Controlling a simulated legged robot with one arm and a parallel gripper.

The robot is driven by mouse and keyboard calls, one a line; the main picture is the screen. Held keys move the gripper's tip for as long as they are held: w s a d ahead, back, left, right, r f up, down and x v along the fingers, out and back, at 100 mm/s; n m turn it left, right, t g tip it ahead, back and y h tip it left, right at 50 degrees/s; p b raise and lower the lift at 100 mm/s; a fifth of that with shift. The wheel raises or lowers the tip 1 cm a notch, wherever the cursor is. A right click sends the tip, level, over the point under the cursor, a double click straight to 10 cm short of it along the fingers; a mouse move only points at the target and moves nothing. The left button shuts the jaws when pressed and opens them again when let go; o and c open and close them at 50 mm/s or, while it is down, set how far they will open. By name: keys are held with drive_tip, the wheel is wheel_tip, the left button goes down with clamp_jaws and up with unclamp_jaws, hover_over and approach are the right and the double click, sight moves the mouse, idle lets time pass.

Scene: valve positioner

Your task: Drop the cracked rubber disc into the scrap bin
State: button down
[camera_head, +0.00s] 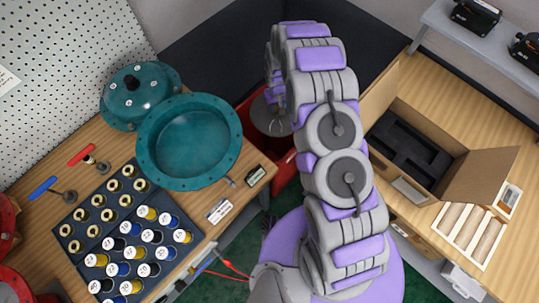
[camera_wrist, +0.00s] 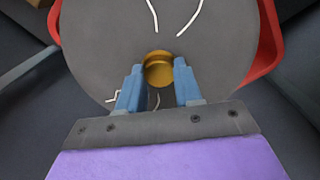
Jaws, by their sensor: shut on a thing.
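The rubber disc (camera_wrist: 105,50) is large, round and dark grey, with pale crack lines across it and a brass hub (camera_wrist: 159,68) in its middle. My gripper (camera_wrist: 159,72) has its two blue fingers on either side of the hub and is shut on it, holding the disc. In the head view the disc (camera_head: 268,118) shows partly behind my arm, over the red scrap bin (camera_head: 284,172). In the wrist view the bin's red rim (camera_wrist: 268,45) shows past the disc's edges. The bin's inside is mostly hidden.
Left of the bin, a wooden bench (camera_head: 75,165) carries a teal housing (camera_head: 190,140), its lid (camera_head: 135,90) and a dark tray (camera_head: 85,205) of fittings. On the right, another bench (camera_head: 460,100) holds an open cardboard box (camera_head: 480,175). A dark wall (camera_head: 215,55) stands behind.

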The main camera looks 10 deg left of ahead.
drive_tip(key=shift+a+f, duration=0.15)
drive_tip(key=shift+f, duration=0.15)
drive_tip(key=shift+a+f, duration=0.1)
drive_tip(key=shift+a, duration=0.4)
drive_tip(key=c, duration=1.1)
unclamp_jaws()
drive_tip(key=o, duration=0.4)
drive_tip(key=shift+d, duration=0.55)
drive_tip(key=shift+a, duration=0.15)
drive_tip(key=shift+a+r, duration=0.15)
drive_tip(key=shift+r, duration=0.2)
wheel_tip(320, 180, up, 17)
drive_tip(key=shift+w+f+p, duration=0.1)
drive_tip(key=shift+p, duration=0.75)
